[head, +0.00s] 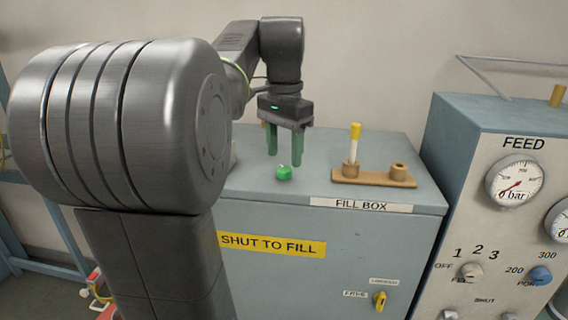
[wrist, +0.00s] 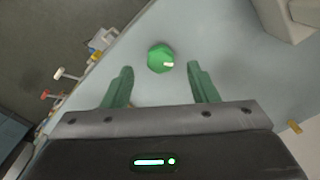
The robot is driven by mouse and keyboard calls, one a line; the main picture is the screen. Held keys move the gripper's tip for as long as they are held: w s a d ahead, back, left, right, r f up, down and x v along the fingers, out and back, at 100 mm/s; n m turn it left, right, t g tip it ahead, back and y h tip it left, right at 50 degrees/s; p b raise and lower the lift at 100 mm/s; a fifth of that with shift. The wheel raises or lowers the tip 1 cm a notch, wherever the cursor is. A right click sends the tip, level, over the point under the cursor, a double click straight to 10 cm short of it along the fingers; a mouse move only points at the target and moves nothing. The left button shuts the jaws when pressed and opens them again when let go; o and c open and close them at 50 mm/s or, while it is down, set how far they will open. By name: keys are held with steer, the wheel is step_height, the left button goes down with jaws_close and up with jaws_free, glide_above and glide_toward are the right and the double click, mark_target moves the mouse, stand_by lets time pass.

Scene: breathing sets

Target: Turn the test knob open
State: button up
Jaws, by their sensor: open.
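A round green knob (head: 284,172) sits on the top of the grey-blue fill box (head: 244,190), near its front edge; no label on it can be read. In the wrist view the green knob (wrist: 158,56) carries a pale pointer mark towards its right side. My gripper (head: 284,158) hangs just above and behind the knob, its green fingers pointing down. In the wrist view my gripper (wrist: 160,70) is open and empty, with the knob centred between and slightly beyond the fingertips.
A wooden holder (head: 374,178) with a yellow-topped stick (head: 354,142) stands to the right on the box. The feed panel (head: 500,180) with gauges and knobs stands at the right. The box top around the green knob is clear.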

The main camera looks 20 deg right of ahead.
mark_target(284, 168)
steer(key=shift+f, duration=1.65)
steer(key=c, duration=1)
steer(key=shift+o, duration=0.2)
steer(key=shift+r+n+p, duration=0.1)
steer(key=shift+n+p, duration=0.2)
steer(key=n+p, duration=0.2)
steer(key=n, duration=0.1)
steer(key=shift+r+n+p, duration=0.1)
steer(key=shift+n+p, duration=0.2)
steer(key=shift+p, duration=0.05)
steer(key=n+p, duration=0.2)
steer(key=n, duration=0.3)
steer(key=shift+n, duration=0.3)
